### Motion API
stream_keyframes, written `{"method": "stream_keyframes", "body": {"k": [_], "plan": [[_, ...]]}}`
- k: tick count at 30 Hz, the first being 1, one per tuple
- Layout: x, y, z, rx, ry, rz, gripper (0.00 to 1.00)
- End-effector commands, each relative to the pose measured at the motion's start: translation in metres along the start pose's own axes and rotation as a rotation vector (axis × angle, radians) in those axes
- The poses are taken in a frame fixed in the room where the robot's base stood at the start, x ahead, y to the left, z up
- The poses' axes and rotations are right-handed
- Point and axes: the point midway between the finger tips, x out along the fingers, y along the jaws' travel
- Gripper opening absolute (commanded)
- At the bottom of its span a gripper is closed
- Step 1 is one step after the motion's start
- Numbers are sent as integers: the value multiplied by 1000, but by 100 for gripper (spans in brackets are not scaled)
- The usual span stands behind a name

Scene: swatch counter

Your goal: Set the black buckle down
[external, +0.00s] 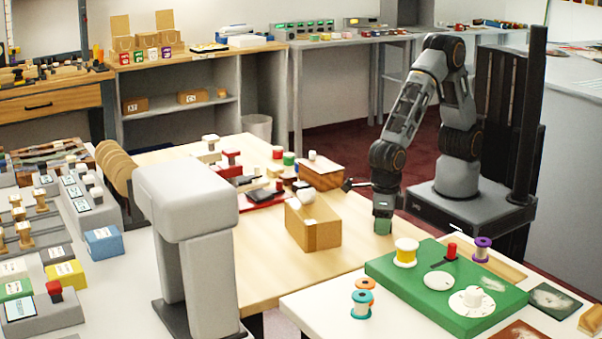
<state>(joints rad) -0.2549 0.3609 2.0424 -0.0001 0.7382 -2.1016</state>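My gripper (383,214) points down over the right edge of the wooden table, left of the green board (390,270). A small green piece (382,227) shows right at its fingertips; I cannot tell whether the fingers grip it or it stands below them. The fingers are too small to read as open or shut. I cannot make out the black buckle for certain. A small thin black piece (441,263) lies on the green board beside a red spool (451,251). A flat dark piece (262,196) lies on a red tray on the wooden table.
A wooden box (313,228) stands left of my gripper. A large grey stand (187,240) rises in front. Bare wood (270,270) lies between stand and box.

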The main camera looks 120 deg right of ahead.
Motion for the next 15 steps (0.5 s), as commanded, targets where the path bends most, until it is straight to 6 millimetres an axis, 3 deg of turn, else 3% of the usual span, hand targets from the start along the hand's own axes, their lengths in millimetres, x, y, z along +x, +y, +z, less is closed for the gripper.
{"method": "stream_keyframes", "body": {"k": [9,15], "plan": [[-9,0,0,0,-1,2,36],[-43,1,0,0,-3,5,36]]}}
